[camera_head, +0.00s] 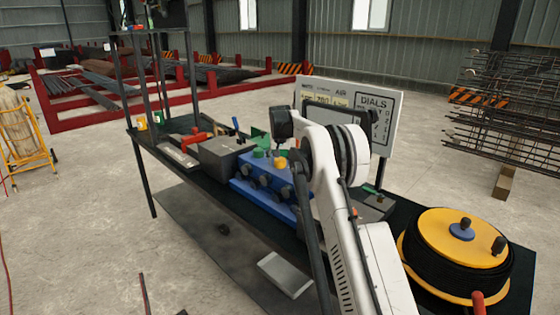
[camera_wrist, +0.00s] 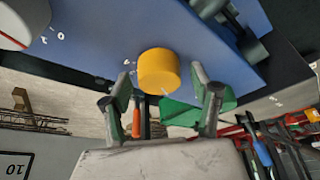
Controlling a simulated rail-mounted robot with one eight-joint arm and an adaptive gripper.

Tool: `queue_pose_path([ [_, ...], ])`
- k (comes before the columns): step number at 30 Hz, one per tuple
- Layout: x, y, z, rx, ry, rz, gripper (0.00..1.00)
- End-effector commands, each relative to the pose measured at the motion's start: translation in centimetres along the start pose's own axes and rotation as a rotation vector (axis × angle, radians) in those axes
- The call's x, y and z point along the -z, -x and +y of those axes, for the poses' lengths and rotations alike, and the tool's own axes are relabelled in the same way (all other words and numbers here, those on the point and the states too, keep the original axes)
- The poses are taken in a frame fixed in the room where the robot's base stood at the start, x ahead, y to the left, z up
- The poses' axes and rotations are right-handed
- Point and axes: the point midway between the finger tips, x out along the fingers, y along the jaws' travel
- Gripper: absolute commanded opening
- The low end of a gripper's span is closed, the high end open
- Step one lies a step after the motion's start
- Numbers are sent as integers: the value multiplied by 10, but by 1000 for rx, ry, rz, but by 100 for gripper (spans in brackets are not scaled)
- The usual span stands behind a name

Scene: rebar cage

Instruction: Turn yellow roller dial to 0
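The yellow roller dial (camera_head: 280,163) is a short round knob on top of the blue box (camera_head: 262,190). In the wrist view the yellow dial (camera_wrist: 158,70) stands out from the blue panel (camera_wrist: 110,40), with a small pale mark near its edge. My gripper (camera_wrist: 160,82) is open, one finger on each side of the dial with gaps showing; no contact is visible. White marks, including one like a 0, are on the panel to the left. The dial's setting cannot be read. In the head view my arm hides the fingers.
Dark knobs line the blue box's front. A grey box (camera_head: 222,158) stands left of it, and a sign reading DIALS (camera_head: 392,115) behind. A yellow cable reel (camera_head: 462,250) sits at the table's right end. In the wrist view a green piece (camera_wrist: 185,112) is close to the right finger.

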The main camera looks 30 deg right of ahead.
Motion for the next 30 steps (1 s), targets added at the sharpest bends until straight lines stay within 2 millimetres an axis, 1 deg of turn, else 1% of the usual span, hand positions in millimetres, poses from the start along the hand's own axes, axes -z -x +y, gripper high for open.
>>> queue_pose_path([
  [5, 0, 1, 0, 0, 0, 0, 59],
  [8, 0, 8, 0, 0, 0, 0, 59],
  [11, 0, 22, 0, 0, 0, 0, 59],
  [21, 0, 88, 0, 0, 0, 0, 59],
  [25, 0, 106, 0, 0, 0, 0, 59],
  [30, 0, 118, 0, 0, 0, 0, 59],
])
